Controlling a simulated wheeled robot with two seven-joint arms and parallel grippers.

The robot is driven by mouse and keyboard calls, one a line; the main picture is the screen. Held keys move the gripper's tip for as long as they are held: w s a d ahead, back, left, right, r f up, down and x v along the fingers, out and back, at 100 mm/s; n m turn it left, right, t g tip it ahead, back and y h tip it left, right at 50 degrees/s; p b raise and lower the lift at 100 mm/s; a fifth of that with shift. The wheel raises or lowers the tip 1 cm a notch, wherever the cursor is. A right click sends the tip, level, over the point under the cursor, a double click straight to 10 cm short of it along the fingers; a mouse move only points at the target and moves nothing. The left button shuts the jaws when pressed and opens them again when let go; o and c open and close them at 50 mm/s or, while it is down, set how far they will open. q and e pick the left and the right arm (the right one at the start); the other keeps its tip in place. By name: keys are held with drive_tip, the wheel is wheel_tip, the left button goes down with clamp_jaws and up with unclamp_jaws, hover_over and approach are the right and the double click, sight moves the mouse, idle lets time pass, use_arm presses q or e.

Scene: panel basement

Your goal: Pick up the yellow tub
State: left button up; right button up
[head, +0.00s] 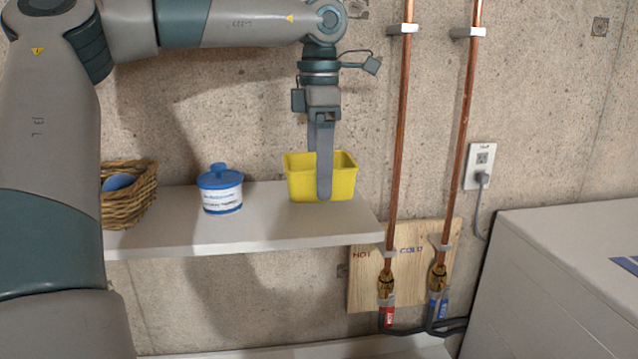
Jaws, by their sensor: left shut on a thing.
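The yellow tub (343,182) is an open box at the right end of the white shelf (265,232). It is upright and looks level with the shelf top; I cannot tell whether it still touches the shelf. My left gripper (323,190) points straight down at the tub. One finger lies over the tub's near wall and hides a strip of it; the other finger is mostly hidden. The gripper is shut on the tub's near wall. My right gripper is not in view.
A white and blue lidded jar (221,190) and a wicker basket (130,192) with a blue item stand left on the shelf. Copper pipes (400,130) run up the wall just right of the tub. A white appliance (570,270) stands at lower right.

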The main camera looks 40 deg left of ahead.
use_arm(q)
drive_tip(key=shift+d+r+b, duration=0.2)
drive_tip(key=shift+r+b, duration=0.15)
drive_tip(key=shift+r, duration=0.2)
drive_tip(key=shift+d+r+b, duration=0.2)
drive_tip(key=shift+r+b, duration=0.15)
drive_tip(key=shift+r, duration=0.2)
drive_tip(key=s+d+r+b, duration=0.1)
drive_tip(key=d+r+b, duration=0.3)
drive_tip(key=d, duration=0.6)
drive_tip(key=shift+s+d+r, duration=0.25)
drive_tip(key=shift+d+r, duration=0.05)
drive_tip(key=shift+r, duration=1.05)
drive_tip(key=shift+s+d, duration=0.1)
drive_tip(key=shift+d, duration=0.1)
drive_tip(key=shift+a, duration=0.1)
